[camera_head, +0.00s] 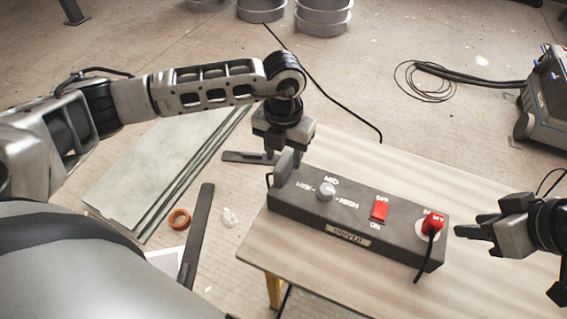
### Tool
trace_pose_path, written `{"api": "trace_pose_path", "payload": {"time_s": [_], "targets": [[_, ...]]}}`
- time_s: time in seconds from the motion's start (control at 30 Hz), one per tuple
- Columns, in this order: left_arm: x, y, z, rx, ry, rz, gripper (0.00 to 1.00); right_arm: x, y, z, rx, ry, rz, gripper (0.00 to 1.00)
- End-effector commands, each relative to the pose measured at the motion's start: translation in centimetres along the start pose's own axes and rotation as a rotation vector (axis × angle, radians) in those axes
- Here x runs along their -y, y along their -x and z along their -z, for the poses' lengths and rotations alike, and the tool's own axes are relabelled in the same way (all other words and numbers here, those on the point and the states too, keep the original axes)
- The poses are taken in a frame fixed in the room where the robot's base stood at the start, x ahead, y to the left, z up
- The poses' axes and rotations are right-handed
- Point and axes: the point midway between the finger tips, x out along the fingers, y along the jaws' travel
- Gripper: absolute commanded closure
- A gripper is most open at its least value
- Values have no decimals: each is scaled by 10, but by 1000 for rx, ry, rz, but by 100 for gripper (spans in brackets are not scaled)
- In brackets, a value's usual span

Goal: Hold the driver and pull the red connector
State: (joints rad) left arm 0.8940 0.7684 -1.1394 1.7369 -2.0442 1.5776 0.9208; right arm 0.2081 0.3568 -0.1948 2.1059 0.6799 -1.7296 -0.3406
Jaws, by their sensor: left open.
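The driver (300,209) is a long dark box on the wooden table, with a grey knob, a red rocker switch (379,209) and printed labels on top. The red connector (432,224) sits plugged into the driver's right end, with a black cable hanging over the front. My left gripper (267,162) is open at the driver's left end; one finger is by the box's end and the other stands off to the left. I cannot tell whether it touches. My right gripper (467,228) is just right of the connector, fingers pointing left, apart from it. Its finger gap is unclear.
The table (340,272) has bare wood behind and in front of the driver. Flat greenish sheets (150,180) and an orange ring (178,219) lie on the floor at left. A wheeled machine (545,100) with a coiled cable stands at right. Round metal pans (322,18) are at the back.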

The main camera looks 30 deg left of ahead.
Motion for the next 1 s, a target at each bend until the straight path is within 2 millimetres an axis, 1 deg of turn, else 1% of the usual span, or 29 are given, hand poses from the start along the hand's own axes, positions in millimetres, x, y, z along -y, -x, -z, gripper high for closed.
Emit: {"api": "trace_pose_path", "payload": {"time_s": [0.03, 0.1, 0.3, 0.43, 0.67, 0.7, 0.77, 0.8, 0.83, 1.0], "targets": [[0, -10, 1, -3, 0, 0, 55, 0, 0, 0, 0, 0, 0, 64], [0, -20, 1, -2, 0, -1, 55, 0, 0, 0, 0, 0, 0, 64], [0, -39, 0, -1, -1, 0, 55, 0, 0, 0, 0, 0, 0, 64], [0, -42, 0, 0, -1, 1, 55, 0, 0, 0, 0, 0, 0, 64], [0, -42, 0, 0, -1, 1, 55, 0, 0, 0, 0, 0, 0, 64], [0, -42, 0, 0, -1, 1, 66, 0, 0, 0, 0, 0, 0, 64], [0, -42, 0, 0, -1, 1, 82, 0, 0, 0, 0, 0, 0, 64], [0, -42, 0, 0, -1, 1, 94, 0, 0, 0, 0, 0, 0, 64], [0, -42, 0, 0, -1, 1, 100, 0, 0, 0, 0, 0, 0, 64], [0, -42, 0, 0, -1, 1, 100, 0, 0, 0, 0, 0, 0, 64]]}}
